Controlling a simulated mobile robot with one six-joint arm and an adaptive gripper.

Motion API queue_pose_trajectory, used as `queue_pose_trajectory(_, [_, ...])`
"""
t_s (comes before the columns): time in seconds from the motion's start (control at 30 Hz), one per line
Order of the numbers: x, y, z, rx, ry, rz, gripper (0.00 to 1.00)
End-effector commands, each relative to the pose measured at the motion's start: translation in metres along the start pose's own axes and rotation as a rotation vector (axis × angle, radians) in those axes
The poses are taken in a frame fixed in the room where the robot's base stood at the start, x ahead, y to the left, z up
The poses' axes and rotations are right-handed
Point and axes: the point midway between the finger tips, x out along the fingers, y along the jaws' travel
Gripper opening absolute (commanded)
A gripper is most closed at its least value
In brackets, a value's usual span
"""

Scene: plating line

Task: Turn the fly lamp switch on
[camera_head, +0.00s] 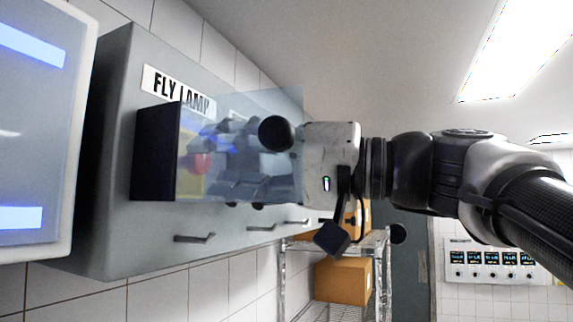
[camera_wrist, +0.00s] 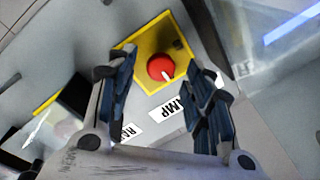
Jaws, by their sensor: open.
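The fly lamp switch is a red round knob (camera_wrist: 161,67) with a white pointer mark, on a yellow plate (camera_wrist: 128,42). In the head view the red knob (camera_head: 201,163) shows blurred through a clear bluish panel (camera_head: 285,103). That panel sticks out from a dark frame (camera_head: 155,155) under the "FLY LAMP" label (camera_head: 178,90), on a grey cabinet (camera_head: 110,215). My gripper (camera_wrist: 164,70) is open, its fingers on either side of the knob. In the head view my gripper (camera_head: 225,155) is behind the panel, facing the cabinet. Whether the fingers touch the knob cannot be told.
A white-framed panel with blue lights (camera_head: 35,130) stands close at left. A second yellow-edged dark cover (camera_wrist: 72,97) is beside the switch. Small handles (camera_head: 194,238) line the cabinet's lower face. A wire shelf with cardboard boxes (camera_head: 342,281) stands beyond, below my arm.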

Motion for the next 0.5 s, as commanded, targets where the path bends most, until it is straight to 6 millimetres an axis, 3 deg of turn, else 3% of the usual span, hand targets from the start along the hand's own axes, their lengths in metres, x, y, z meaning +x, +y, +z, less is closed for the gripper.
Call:
queue_pose_trajectory(0.3, [-0.066,0.001,-0.001,0.0,0.006,0.004,0.47])
queue_pose_trajectory(0.5, [-0.089,0.001,-0.001,0.0,0.003,0.002,0.47])
